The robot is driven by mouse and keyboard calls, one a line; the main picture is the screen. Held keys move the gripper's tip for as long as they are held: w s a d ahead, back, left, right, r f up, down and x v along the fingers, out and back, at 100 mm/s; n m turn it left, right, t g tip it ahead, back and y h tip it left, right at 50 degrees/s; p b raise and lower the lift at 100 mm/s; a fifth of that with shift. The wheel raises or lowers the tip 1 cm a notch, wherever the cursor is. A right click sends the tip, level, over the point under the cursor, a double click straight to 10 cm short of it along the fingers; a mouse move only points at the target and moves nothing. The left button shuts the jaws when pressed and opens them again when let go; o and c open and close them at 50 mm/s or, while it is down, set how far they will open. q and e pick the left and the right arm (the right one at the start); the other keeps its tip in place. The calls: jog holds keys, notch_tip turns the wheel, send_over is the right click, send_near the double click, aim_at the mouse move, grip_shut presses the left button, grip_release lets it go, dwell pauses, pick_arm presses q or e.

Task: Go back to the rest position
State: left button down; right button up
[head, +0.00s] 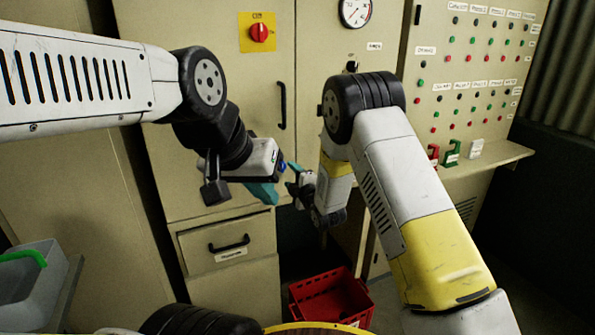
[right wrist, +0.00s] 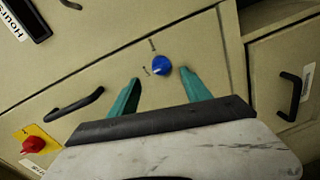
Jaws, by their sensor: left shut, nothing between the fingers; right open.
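My left gripper (head: 264,193) reaches in from the left in the head view. Its teal fingers are together with nothing between them, in front of the cabinet and above the drawer. My right gripper (head: 294,178) is just to its right, partly hidden by its own wrist. In the right wrist view the right gripper (right wrist: 160,78) is open, with its two teal fingers apart and empty. A blue knob (right wrist: 160,65) on the cabinet face shows beyond and between the fingertips; the fingers do not appear closed on it.
The beige cabinet (head: 215,130) stands close in front, with a red switch (head: 259,33) and a drawer handle (head: 229,243). A red crate (head: 330,299) is on the floor. A control panel (head: 470,60) with a shelf is at right. A grey bin (head: 30,275) is at lower left.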

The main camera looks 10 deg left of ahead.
jog(key=shift+s+d, duration=0.2)
jog(key=shift+s, duration=0.1)
jog(key=shift+r, duration=0.1)
jog(key=s+d+r+m+g+h, duration=0.1)
jog(key=s+d+r+m+h, duration=0.2)
jog(key=d+r+m, duration=0.45)
jog(key=s+d+r+m+g+h, duration=0.25)
jog(key=s+d+r+m, duration=0.2)
jog(key=d+r, duration=0.6)
jog(key=s+d+m+g+h, duration=0.1)
jog(key=s+d+m, duration=0.4)
jog(key=s, duration=1)
jog(key=s+d+m+g+h, duration=0.1)
jog(key=s+d+m+g, duration=0.2)
jog(key=s, duration=1.2)
jog(key=d+m, duration=0.2)
jog(key=d, duration=0.3)
jog(key=shift+s+d, duration=0.25)
jog(key=shift+d, duration=0.1)
